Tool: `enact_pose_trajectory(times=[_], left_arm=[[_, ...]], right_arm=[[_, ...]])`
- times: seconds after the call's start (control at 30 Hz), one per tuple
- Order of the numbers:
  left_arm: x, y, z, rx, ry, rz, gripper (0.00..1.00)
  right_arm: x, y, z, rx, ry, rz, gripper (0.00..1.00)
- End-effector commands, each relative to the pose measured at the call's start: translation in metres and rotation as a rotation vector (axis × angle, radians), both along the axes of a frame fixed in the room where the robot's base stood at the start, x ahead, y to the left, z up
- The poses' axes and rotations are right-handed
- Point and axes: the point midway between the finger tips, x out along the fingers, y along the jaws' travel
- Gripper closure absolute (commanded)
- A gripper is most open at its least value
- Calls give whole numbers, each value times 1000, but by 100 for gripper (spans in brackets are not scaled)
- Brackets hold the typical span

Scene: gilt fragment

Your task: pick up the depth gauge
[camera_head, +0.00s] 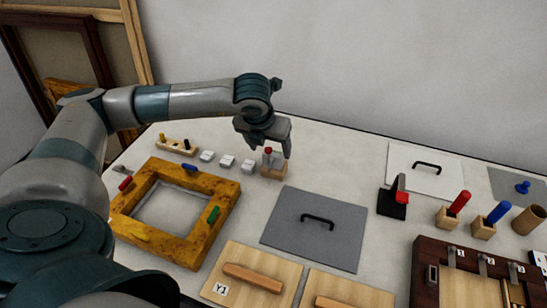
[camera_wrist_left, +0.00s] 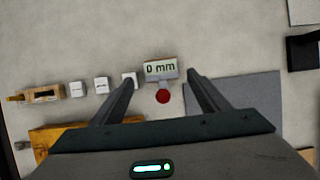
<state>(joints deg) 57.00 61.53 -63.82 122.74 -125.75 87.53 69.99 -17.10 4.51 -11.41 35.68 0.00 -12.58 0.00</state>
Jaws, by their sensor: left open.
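What appears to be the depth gauge is a small piece with a round red top (camera_head: 268,151) in a small wooden block (camera_head: 273,171) near the back of the table. In the left wrist view the red top (camera_wrist_left: 163,96) lies between my finger lines, beside a plate reading "0 mm" (camera_wrist_left: 160,69). My left gripper (camera_head: 270,151) is open, pointing down right over it, and partly hides it in the head view. In the left wrist view the open fingers (camera_wrist_left: 162,80) have nothing gripped between them. My right gripper is not in view.
Small white blocks (camera_head: 227,160) stand left of the gauge, with a wooden rack (camera_head: 178,147) beyond. A yellow frame (camera_head: 225,210) lies front left. A grey panel with a black handle (camera_head: 290,240) lies front right. Bare table lies to the gauge's right.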

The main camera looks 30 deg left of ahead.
Motion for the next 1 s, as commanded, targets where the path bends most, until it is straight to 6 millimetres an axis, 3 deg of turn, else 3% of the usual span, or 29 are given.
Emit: enact_pose_trajectory(times=[0.27,0.6,1.0], left_arm=[[1,-1,-3,-2,2,1,31],[11,0,-37,0,2,2,31],[15,1,-50,-1,0,1,31]], right_arm=[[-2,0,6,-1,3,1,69],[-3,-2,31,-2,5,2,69],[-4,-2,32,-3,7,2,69]])
